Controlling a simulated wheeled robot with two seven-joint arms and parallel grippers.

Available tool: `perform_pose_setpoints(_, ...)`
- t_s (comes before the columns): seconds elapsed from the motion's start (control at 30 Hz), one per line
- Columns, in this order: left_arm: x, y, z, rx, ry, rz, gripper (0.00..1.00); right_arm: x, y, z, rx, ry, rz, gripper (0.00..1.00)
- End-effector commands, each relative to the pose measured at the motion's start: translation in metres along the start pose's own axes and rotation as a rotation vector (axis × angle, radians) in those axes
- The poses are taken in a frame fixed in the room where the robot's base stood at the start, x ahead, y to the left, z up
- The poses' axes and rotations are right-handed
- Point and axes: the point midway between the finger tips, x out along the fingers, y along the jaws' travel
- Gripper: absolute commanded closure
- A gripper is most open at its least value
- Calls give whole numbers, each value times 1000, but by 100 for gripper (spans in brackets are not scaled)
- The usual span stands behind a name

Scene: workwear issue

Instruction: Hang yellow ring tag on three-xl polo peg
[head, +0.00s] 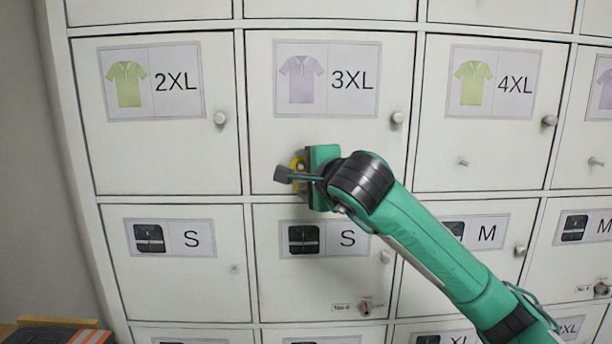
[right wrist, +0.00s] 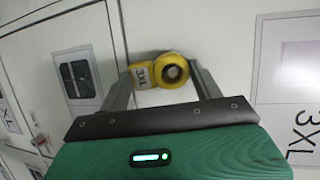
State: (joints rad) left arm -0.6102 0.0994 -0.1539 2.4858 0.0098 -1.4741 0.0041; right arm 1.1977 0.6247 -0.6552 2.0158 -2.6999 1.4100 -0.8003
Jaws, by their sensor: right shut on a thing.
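My right gripper (head: 294,174) reaches in from the lower right and is close in front of the 3XL polo door (head: 270,140). It is shut on the yellow ring tag (head: 297,163), mostly hidden by the gripper in the head view. In the right wrist view, the yellow ring tag (right wrist: 172,70) sits between the fingertips (right wrist: 163,82). It has a round ring with a dark centre and a flat piece with black print. The 3XL polo peg cannot be made out; the gripper covers the lower part of that door. Whether ring and peg touch cannot be told. My left gripper is not in view.
The 3XL door has a knob (head: 397,117) at right and a lilac polo label (head: 327,79). The 4XL door bears a small peg (head: 462,162). A red tag (head: 366,306) hangs on the lower S door. A box (head: 50,337) lies at the bottom left.

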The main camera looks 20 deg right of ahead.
Motion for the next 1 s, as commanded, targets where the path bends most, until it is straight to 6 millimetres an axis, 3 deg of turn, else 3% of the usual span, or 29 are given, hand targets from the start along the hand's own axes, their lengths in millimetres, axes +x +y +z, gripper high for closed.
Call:
perform_pose_setpoints(0.2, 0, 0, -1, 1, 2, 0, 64, 0, 0, 0, 0, 0, 1, 56)
perform_pose_setpoints(0.23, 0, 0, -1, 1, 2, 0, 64, 0, 0, 0, 0, 0, 1, 31)
perform_pose_setpoints(0.33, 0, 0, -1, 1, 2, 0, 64, 0, 0, 0, 0, 0, 1, 11)
perform_pose_setpoints(0.37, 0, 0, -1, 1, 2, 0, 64, 0, 0, 0, 0, 0, 1, 9)
perform_pose_setpoints(0.73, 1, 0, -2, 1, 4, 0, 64, -7, 0, 0, -1, -1, -1, 9)
perform_pose_setpoints(0.87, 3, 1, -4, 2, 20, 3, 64, -26, 0, 0, -1, 0, -2, 9)
perform_pose_setpoints(1.0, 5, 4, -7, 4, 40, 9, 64, -59, 0, 0, -2, 0, -5, 9)
